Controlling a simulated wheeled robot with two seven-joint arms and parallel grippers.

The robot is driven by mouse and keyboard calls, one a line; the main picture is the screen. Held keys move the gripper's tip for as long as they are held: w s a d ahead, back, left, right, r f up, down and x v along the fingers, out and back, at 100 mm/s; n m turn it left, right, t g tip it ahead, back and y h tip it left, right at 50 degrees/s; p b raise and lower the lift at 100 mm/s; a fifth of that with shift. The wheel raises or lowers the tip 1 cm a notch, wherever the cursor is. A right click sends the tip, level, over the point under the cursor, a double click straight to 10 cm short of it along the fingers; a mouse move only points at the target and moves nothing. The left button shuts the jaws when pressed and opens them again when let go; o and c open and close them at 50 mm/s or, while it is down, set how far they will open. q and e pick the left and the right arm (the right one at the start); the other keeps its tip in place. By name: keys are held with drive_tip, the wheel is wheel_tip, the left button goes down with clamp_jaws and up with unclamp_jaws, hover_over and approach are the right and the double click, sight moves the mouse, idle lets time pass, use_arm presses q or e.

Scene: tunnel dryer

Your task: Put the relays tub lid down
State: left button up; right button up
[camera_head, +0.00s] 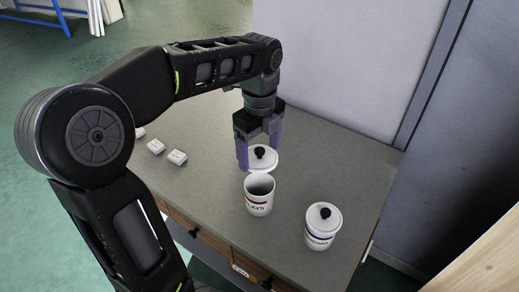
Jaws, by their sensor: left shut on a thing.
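The relays tub (259,199) is a white cylinder with a red band and lettering that ends in "AYS". It stands upright and open on the grey table top. Its white lid (266,163) with a black knob is apart from it, just behind and above its rim in the picture. My left gripper (258,153) points down with purple fingers and is shut on the lid. Whether the lid touches the table cannot be told. My right gripper is not in view.
A second white tub (318,236) with a blue band stands lidded at the right. Small white blocks (177,157) lie at the left of the table (352,177). A grey wall panel (345,60) rises behind.

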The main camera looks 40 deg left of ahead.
use_arm(q)
drive_tip(key=w+d+f+n, duration=1)
drive_tip(key=d+n, duration=0.2)
drive_tip(key=n, duration=0.8)
drive_tip(key=shift+w+d+f, duration=0.2)
drive_tip(key=shift+f, duration=0.2)
